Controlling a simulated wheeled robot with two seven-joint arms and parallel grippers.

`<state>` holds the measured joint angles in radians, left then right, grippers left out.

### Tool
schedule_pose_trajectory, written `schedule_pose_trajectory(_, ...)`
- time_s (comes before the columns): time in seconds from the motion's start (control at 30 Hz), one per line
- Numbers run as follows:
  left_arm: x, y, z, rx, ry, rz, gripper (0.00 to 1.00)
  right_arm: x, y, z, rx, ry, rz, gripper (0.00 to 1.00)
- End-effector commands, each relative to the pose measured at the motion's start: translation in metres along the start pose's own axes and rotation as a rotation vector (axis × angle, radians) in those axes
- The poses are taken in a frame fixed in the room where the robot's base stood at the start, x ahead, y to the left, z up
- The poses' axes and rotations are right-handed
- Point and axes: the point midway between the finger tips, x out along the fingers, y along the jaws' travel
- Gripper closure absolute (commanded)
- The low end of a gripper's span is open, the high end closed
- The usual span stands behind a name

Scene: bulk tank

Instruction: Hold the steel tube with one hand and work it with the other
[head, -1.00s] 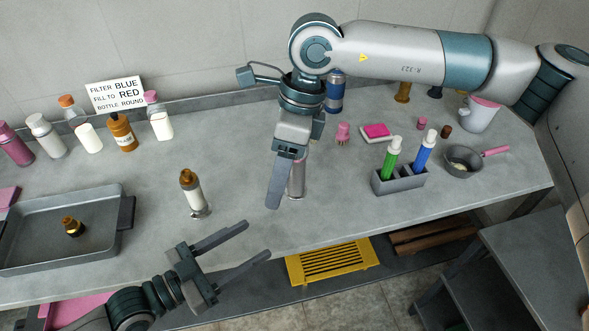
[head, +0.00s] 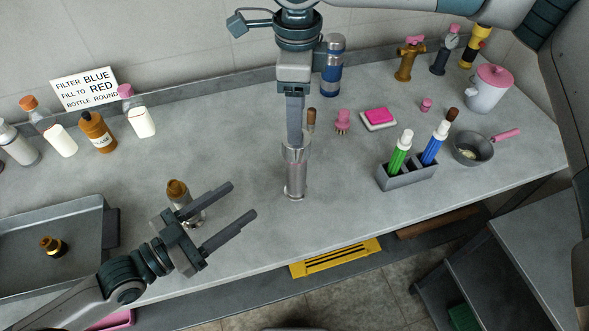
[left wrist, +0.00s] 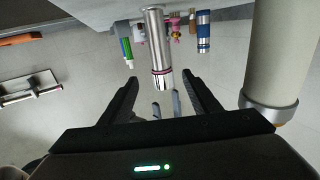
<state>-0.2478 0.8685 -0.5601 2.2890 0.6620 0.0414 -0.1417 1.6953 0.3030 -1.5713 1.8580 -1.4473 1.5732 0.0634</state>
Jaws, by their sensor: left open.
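The steel tube (head: 296,182) stands upright near the front middle of the bench.
A brown-capped bottle (head: 182,200) stands close behind my left gripper. A grey holder (head: 408,180) with green and blue bottles stands right of the tube. A grey tray (head: 88,215) lies left. The bench's front edge is close to the tube.

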Motion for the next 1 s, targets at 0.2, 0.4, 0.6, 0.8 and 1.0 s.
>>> schedule_pose_trajectory(0.2,0.001,0.0,0.0,0.0,0.0,0.0,0.43,0.0,0.0,0.0,0.0,-0.001,0.001,0.39)
schedule_pose_trajectory(0.4,0.009,0.0,0.0,0.0,0.001,-0.001,0.43,0.0,0.0,0.0,0.0,-0.001,0.001,0.39)
schedule_pose_trajectory(0.6,0.032,0.0,-0.001,0.0,0.003,0.0,0.43,0.0,0.0,0.0,0.0,-0.001,0.001,0.39)
schedule_pose_trajectory(0.8,0.063,0.0,-0.001,-0.001,0.004,-0.001,0.43,0.0,0.0,0.0,0.0,-0.001,0.001,0.39)
schedule_pose_trajectory(1.0,0.096,0.0,-0.001,-0.001,0.003,-0.001,0.43,0.0,0.0,0.0,0.0,-0.001,0.001,0.39)
